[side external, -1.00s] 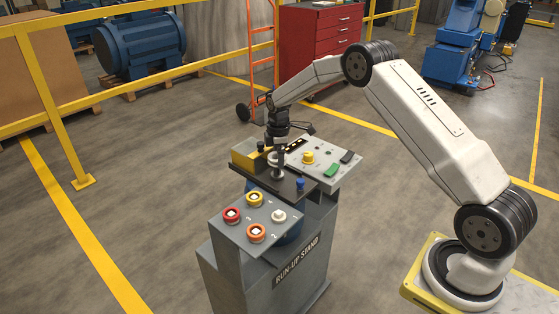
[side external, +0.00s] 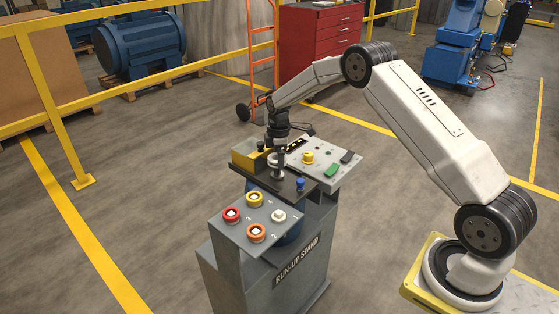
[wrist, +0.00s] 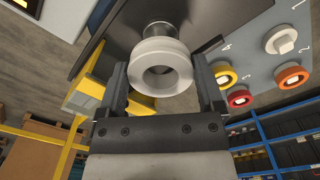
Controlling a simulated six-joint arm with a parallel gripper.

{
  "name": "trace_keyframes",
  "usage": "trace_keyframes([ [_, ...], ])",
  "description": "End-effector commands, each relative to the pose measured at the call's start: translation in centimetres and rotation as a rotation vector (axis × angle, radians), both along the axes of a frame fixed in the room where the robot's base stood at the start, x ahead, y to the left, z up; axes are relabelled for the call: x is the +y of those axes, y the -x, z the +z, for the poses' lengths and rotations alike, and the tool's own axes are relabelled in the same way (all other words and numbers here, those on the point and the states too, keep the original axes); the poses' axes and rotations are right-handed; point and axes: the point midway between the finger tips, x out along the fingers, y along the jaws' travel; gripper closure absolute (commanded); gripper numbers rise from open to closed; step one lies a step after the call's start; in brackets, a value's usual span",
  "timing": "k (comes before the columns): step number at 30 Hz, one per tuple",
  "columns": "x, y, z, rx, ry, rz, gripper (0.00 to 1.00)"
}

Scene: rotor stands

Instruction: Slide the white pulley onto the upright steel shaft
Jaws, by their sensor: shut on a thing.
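The white pulley (wrist: 160,70) is a grooved ring with a round bore, seen in the wrist view between the two dark fingers of my gripper (wrist: 162,88). My gripper is shut on it. The upright steel shaft (wrist: 158,27) shows in part beyond the pulley, over the dark plate. I cannot tell whether its tip is inside the bore, as the pulley hides it. In the side view, my gripper (side external: 277,155) points down over the stand's dark top plate (side external: 290,187), and the pulley and shaft are small and partly covered by the fingers.
The run-up stand (side external: 265,262) carries a front panel of coloured numbered knobs (side external: 255,216). A yellow block (side external: 246,154) stands left of my gripper. Open floor surrounds the stand.

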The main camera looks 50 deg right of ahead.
Motion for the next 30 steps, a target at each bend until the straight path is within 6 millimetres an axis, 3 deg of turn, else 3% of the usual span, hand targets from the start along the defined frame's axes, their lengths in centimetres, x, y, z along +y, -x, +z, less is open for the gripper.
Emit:
trace_keyframes([
  [30,0.0,0.0,-1.2,-0.001,0.000,0.000,0.88],
])
